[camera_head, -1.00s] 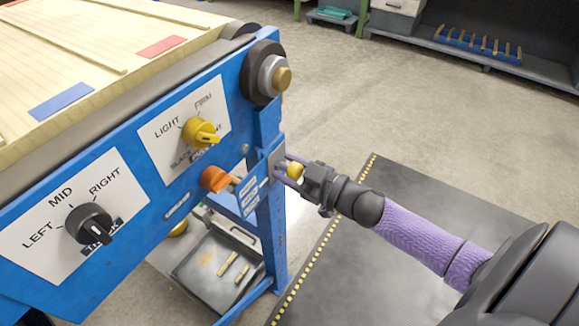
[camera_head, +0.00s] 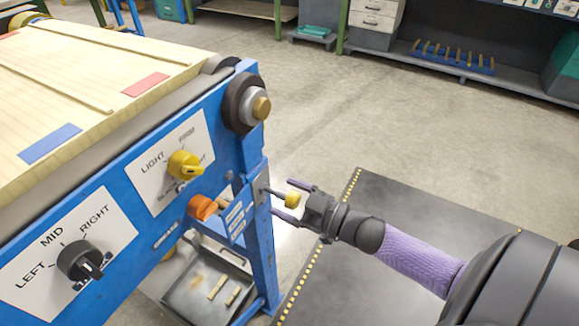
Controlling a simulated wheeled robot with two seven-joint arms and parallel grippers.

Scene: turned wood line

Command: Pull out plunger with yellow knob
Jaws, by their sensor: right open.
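The plunger's yellow knob (camera_head: 292,199) stands out from the metal plate (camera_head: 262,188) at the right end of the blue frame. A length of thin rod shows between the plate and the knob. My right gripper (camera_head: 281,198) comes in from the right and is open. One finger is above the knob and one below it, with gaps visible, so it surrounds the knob without appearing to grip it. My left gripper is not in view.
An orange knob (camera_head: 203,207), a yellow LIGHT/FIRM selector (camera_head: 185,165) and a black LEFT/MID/RIGHT selector (camera_head: 80,261) sit on the blue panel, left of the plunger. A grey tray (camera_head: 206,289) lies below.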

